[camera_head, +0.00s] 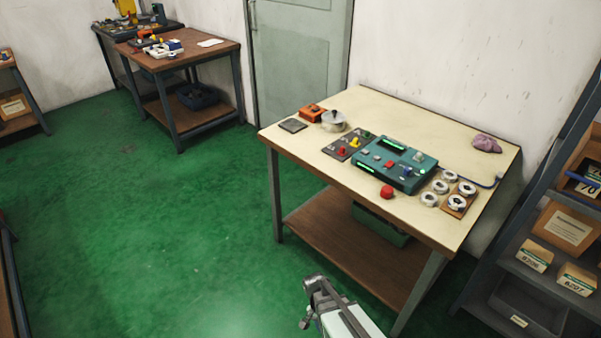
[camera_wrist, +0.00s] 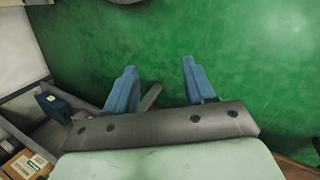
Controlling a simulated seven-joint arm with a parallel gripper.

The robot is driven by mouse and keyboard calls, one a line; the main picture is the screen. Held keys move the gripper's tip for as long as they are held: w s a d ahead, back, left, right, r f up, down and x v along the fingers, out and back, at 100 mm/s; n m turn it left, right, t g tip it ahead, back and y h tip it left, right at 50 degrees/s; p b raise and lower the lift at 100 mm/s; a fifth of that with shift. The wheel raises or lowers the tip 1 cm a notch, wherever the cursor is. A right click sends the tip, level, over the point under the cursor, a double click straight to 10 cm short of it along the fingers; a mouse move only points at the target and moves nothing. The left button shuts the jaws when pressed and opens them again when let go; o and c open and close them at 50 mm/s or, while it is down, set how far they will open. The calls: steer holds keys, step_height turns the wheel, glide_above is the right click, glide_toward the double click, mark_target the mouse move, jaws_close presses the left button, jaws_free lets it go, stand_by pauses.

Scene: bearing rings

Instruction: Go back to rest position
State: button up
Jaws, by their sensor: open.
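My gripper (camera_wrist: 158,68) shows in the wrist view with its two blue fingers spread apart. Nothing is seen between them, only green floor behind. In the head view, part of my arm shows at the bottom edge, in front of the workbench (camera_head: 395,118); the fingers cannot be made out there. The bench carries a teal device (camera_head: 394,163) with green-lit displays, a red knob-like piece (camera_head: 387,191), several pale bearing rings (camera_head: 430,199) and a small wooden board (camera_head: 459,204) with rings on it. My gripper is clear of all of these.
A storage rack (camera_head: 521,288) with boxes stands at the right; boxes (camera_wrist: 27,163) also show at the wrist view's lower left. A second bench (camera_head: 222,52) stands at the back left. A purple cloth (camera_head: 487,144) lies on the near bench. Green floor (camera_head: 150,230) is open at left.

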steer(key=s+d+f+n+g+y, duration=0.1)
steer(key=s+d, duration=0.3)
steer(key=s, duration=0.5)
steer(key=s+d+f+n+g+y, duration=0.1)
steer(key=s+d+f+n+g, duration=0.1)
steer(key=s, duration=0.8)
steer(key=d+f+n, duration=0.1)
steer(key=n, duration=0.1)
steer(key=shift+s+d+n+y, duration=0.2)
steer(key=shift+d+n+y, duration=0.1)
steer(key=shift+d+y, duration=0.1)
